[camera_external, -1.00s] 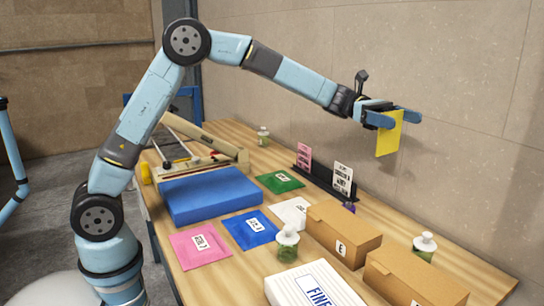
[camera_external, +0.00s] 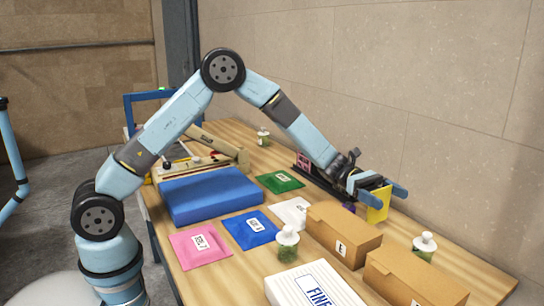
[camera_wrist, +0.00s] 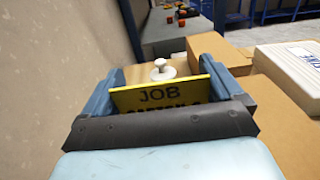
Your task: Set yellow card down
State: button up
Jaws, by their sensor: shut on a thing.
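The yellow card (camera_external: 378,203) is held between the blue fingers of my gripper (camera_external: 382,195), at the back of the table near the wall. In the wrist view the yellow card (camera_wrist: 160,95) stands upright between both fingers of my gripper (camera_wrist: 158,88), with black lettering that starts "JOB". In the external view the card is just behind the far edge of a cardboard box marked E (camera_external: 343,236). I cannot tell whether its lower edge touches the table. A black card rack (camera_external: 316,178) with a pink card (camera_external: 303,161) stands to the left, partly hidden by my arm.
A white box (camera_external: 312,288) is at the front.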

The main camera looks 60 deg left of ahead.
jog(key=shift+f, duration=2.05)
jog(key=o, duration=0.6)
jog(key=shift+o, duration=0.2)
jog(key=shift+a, duration=0.1)
jog(key=a, duration=1.2)
